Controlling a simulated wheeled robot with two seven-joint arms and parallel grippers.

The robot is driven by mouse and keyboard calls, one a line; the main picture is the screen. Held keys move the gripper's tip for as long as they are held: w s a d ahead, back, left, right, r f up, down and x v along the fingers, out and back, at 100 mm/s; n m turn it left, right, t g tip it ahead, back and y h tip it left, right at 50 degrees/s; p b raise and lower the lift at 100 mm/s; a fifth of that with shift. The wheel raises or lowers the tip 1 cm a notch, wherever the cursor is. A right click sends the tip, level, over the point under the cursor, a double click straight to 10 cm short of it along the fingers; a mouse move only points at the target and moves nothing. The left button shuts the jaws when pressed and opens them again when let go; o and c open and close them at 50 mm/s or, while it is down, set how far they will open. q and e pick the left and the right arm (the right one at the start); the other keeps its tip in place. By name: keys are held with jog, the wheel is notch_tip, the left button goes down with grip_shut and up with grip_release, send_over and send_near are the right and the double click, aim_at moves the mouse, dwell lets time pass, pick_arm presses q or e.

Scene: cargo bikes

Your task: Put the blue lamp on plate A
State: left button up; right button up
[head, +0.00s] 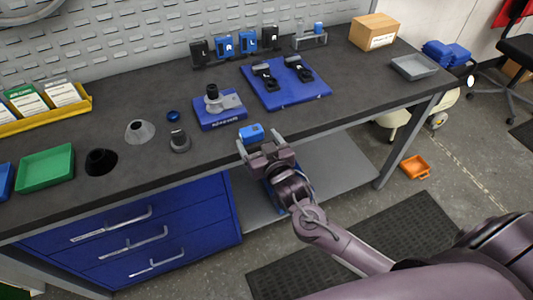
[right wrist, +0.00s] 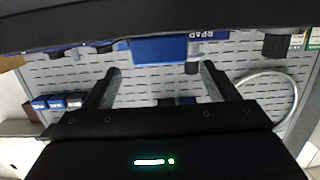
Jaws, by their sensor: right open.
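A small blue block-shaped thing, which I take for the blue lamp (head: 250,134), is at the front edge of the dark workbench. My right gripper (head: 262,142) is open at this edge, its fingers pointing at the lamp. In the right wrist view, a blue block (right wrist: 160,49) shows between and beyond the two fingertips (right wrist: 158,75), with nothing held. On the bench, a blue mat (head: 290,96) carries two black mounts, the left (head: 265,74) and the right (head: 298,68). I cannot read which is plate A. My left gripper is out of view.
A blue base with a grey fixture (head: 220,109) stands left of the mat. A grey cone (head: 140,131), black cup (head: 101,162) and green tray (head: 46,168) are further left. A cardboard box (head: 373,31) and grey tray (head: 413,67) stand right. Bench between is clear.

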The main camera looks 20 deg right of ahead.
jog(key=s+r, duration=0.1)
jog(key=s, duration=0.5)
jog(key=shift+s, duration=0.2)
jog(key=shift+d, duration=0.1)
